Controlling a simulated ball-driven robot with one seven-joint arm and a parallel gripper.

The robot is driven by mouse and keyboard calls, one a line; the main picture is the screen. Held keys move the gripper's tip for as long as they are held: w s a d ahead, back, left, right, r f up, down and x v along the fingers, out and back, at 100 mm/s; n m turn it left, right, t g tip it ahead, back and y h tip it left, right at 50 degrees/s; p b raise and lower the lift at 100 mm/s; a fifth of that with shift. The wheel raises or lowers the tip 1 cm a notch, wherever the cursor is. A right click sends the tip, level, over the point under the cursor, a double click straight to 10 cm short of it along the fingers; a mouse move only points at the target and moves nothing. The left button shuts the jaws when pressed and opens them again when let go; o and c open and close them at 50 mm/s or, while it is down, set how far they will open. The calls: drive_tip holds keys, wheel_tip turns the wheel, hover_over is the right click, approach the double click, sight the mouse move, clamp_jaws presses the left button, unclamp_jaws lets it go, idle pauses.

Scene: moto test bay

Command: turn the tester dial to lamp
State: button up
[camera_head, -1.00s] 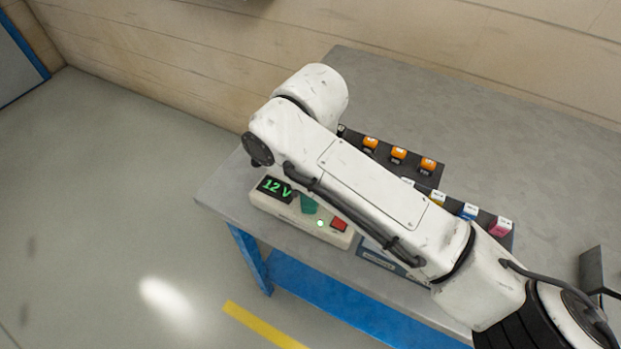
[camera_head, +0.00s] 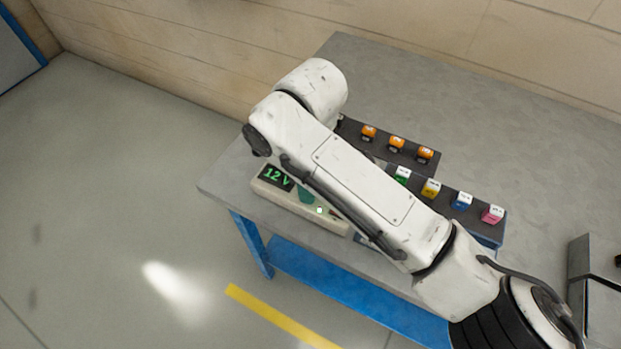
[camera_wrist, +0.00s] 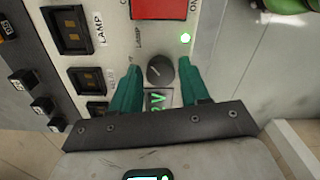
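The tester (camera_head: 330,222) is a pale box near the bench's front left corner, its display (camera_head: 275,178) reading 12 V in green. In the wrist view the dial (camera_wrist: 160,70) is a small dark round knob with a light pointer mark; the word LAMP is printed on the panel above it. My gripper (camera_wrist: 158,66) has green fingers, open on either side of the dial, with gaps visible at both sides. I cannot tell whether the fingertips reach down to its height. In the head view my arm hides the dial and most of the gripper.
A socket (camera_wrist: 73,30) labelled LAMP is on the panel. On the bench (camera_head: 400,80) are several orange-topped parts (camera_head: 397,142) and a row of coloured blocks (camera_head: 431,188). The bench's back is clear.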

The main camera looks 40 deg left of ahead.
drive_tip(key=shift+o, duration=1)
drive_tip(key=shift+r, duration=0.1)
wheel_tip(320, 180, up, 10)
drive_tip(key=shift+r, duration=0.25)
